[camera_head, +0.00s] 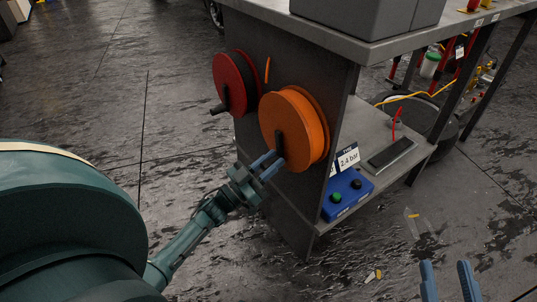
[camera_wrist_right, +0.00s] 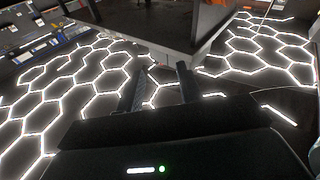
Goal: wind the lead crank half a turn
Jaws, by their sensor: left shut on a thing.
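Two reels are mounted on the grey side panel of a workbench in the head view: a red one (camera_head: 230,84) and an orange one (camera_head: 296,130). The orange reel has a dark crank arm (camera_head: 279,143) on its face. My left gripper (camera_head: 268,166) is at the lower end of that crank, shut on its handle, which the fingers mostly hide. A dark handle (camera_head: 218,109) sticks out from the red reel. My right gripper (camera_head: 449,283) is open and empty at the lower right; its fingers also show in the right wrist view (camera_wrist_right: 161,92). Which reel is the lead's is not labelled.
The bench's lower shelf holds a blue box (camera_head: 347,194) with a green button and a "2.4 bar" sign (camera_head: 347,160). A dark tray (camera_head: 391,153) lies further along. A grey case (camera_head: 365,15) stands on top. The floor left of the bench is open.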

